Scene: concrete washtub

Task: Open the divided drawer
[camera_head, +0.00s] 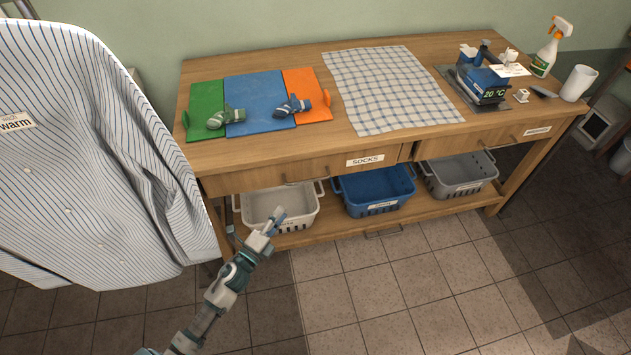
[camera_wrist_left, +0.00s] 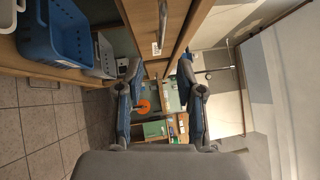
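The wooden bench has a drawer labelled SOCKS (camera_head: 290,171) at the left of its front. A second drawer (camera_head: 480,144) with a small label sits at the right. I see no inside of either, so I cannot tell which is divided. The left drawer's front looks flush or nearly so. My left gripper (camera_head: 277,216) is low in front of the bench, below the left drawer and before the white basket. In the left wrist view its fingers (camera_wrist_left: 160,78) are apart with nothing between them. A wooden drawer front (camera_wrist_left: 158,25) with a label runs beyond them. My right gripper is not in view.
A white basket (camera_head: 283,207), a blue basket (camera_head: 372,190) and a grey basket (camera_head: 458,175) stand on the lower shelf. A striped shirt (camera_head: 90,150) hangs at the left. A folding board (camera_head: 258,100) and checked cloth (camera_head: 390,88) lie on top. The front floor is clear.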

